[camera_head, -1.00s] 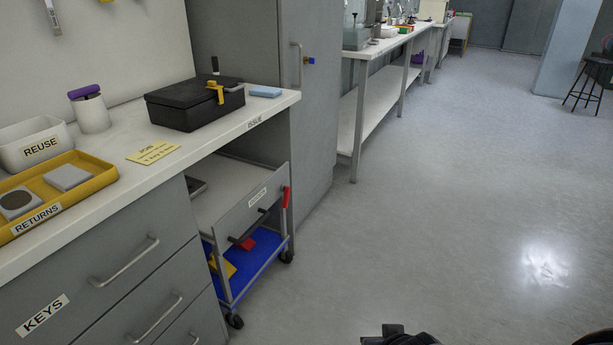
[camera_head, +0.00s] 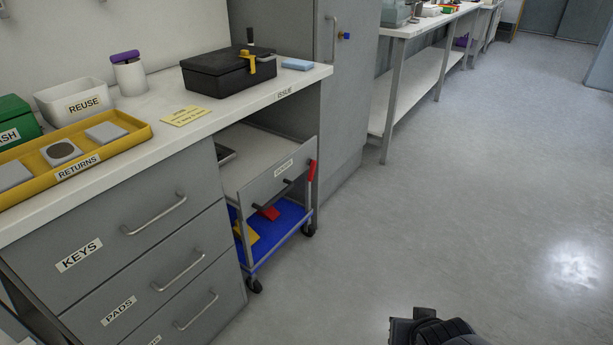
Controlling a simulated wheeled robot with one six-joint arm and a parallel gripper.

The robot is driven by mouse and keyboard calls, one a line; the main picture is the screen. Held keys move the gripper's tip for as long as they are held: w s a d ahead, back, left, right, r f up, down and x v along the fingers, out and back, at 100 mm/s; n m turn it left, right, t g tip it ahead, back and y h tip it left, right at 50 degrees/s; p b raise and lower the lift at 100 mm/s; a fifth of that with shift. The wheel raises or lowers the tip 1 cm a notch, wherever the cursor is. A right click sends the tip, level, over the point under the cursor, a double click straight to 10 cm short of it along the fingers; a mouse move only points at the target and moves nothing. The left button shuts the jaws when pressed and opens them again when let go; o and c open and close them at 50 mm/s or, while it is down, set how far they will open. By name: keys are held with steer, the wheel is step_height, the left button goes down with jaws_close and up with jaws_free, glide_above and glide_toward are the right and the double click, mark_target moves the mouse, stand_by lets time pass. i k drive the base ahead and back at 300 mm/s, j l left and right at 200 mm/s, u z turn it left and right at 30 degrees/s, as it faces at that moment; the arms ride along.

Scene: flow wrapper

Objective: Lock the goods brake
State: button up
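A wheeled cart with a blue lower shelf (camera_head: 278,238) stands under the counter's right end. A red lever (camera_head: 312,170) stands upright on its right front post. A red piece (camera_head: 268,213) shows low in the cart, above the blue shelf. I cannot tell from the picture which red part is the brake. A grey labelled front panel (camera_head: 275,180) with a dark handle sits at the cart's top; its label is too small to read surely. The dark end of my arm, with my gripper (camera_head: 415,322), shows at the bottom edge, well apart from the cart; its fingers are unclear.
The counter (camera_head: 225,108) holds a black case (camera_head: 228,78), a yellow returns tray (camera_head: 110,152) and a reuse bin (camera_head: 75,100). Drawers (camera_head: 120,245) are at left, a grey cabinet (camera_head: 345,130) behind the cart. The floor (camera_head: 480,190) at right is clear.

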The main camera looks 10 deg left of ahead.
mark_target(309, 162)
steer(key=i+j+z, duration=0.1)
steer(key=i+j, duration=0.3)
steer(key=i, duration=0.15)
steer(key=i+j+z, duration=0.15)
steer(key=i+j, duration=0.3)
steer(key=i, duration=0.15)
